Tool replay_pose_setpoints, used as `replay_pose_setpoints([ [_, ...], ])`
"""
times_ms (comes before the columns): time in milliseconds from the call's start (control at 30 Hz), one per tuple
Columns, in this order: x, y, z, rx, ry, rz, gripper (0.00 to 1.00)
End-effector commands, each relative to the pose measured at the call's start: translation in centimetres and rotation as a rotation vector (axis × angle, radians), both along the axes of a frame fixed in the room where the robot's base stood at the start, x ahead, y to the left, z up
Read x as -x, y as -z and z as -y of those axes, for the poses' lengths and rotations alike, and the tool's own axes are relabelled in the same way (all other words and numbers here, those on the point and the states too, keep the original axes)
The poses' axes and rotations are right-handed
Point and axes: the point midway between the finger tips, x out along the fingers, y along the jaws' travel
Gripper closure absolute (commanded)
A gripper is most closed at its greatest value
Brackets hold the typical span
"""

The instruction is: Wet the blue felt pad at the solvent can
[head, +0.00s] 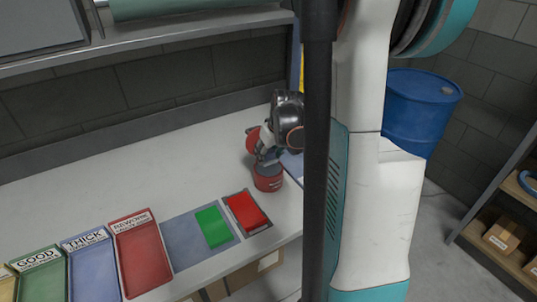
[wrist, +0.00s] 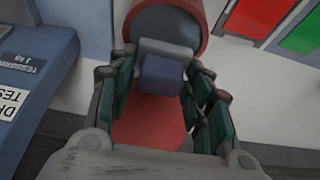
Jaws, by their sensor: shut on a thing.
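The red solvent can (head: 267,182) stands on the bench beside the blue mat, and it shows at the top of the wrist view (wrist: 172,18). My gripper (head: 267,163) is directly above the can in the head view. In the wrist view my gripper (wrist: 163,82) is shut on a blue-grey block, which looks like the felt pad (wrist: 162,72). The pad is close to the can's edge; I cannot tell whether they touch. A flat red surface (wrist: 150,122) shows below the pad between the fingers. A red round part (head: 253,140) shows left of my gripper.
A blue mat (head: 182,243) bears a green block (head: 212,227); a red block (head: 246,210) lies in a grey tray beside it. Red, blue and green labelled trays stand at left. A blue labelled object (wrist: 38,75) is close left of my fingers. Bench behind the trays is clear.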

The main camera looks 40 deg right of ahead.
Motion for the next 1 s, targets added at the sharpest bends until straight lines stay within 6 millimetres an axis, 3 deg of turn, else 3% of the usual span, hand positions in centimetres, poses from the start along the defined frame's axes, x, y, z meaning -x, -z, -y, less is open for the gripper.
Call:
replay_pose_setpoints([
  [500, 0.0, -3.8, 0.0, 0.000, 0.000, 0.001, 0.73],
  [1000, 0.0, -3.7, 0.0, 0.000, 0.000, 0.001, 0.73],
])
